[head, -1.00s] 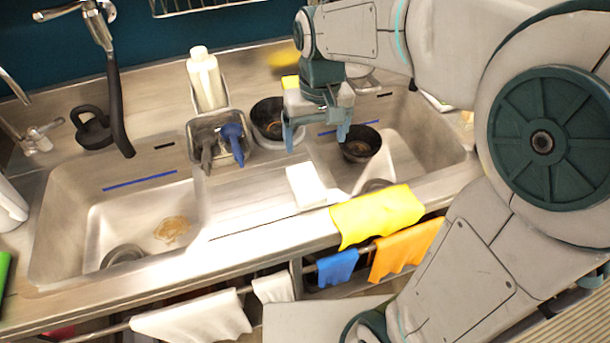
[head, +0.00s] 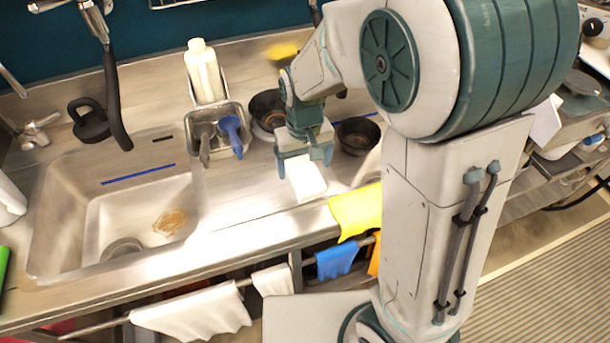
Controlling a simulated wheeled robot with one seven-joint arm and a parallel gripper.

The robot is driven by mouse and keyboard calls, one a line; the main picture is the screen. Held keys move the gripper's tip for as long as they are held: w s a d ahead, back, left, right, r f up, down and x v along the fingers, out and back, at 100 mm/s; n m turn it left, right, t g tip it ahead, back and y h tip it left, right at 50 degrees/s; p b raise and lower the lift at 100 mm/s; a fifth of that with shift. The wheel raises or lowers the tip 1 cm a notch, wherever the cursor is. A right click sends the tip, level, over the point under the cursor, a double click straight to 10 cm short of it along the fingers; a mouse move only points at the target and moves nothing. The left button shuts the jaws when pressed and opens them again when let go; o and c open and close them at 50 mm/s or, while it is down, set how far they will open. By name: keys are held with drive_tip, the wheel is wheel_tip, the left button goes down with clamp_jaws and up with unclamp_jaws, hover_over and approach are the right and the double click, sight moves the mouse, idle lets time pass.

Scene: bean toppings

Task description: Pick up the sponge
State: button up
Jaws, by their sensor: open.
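My gripper (head: 304,164) points down, open, with one finger near each side of the block's far end. I cannot tell how high the fingertips are above the divider or whether they touch the block. The gripper hides part of the block's far end.
Two dark bowls (head: 267,108) (head: 358,136) stand behind and right of the gripper. A metal caddy (head: 216,118) with brushes is to the left, with a white bottle (head: 204,72) behind it. A yellow cloth (head: 354,212) hangs over the front edge.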

sight(305, 173)
wheel_tip(305, 173, down, 4)
drive_tip(key=shift+r, duration=0.2)
drive_tip(key=c, duration=1.1)
drive_tip(key=shift+c, duration=0.2)
drive_tip(key=shift+r, duration=0.1)
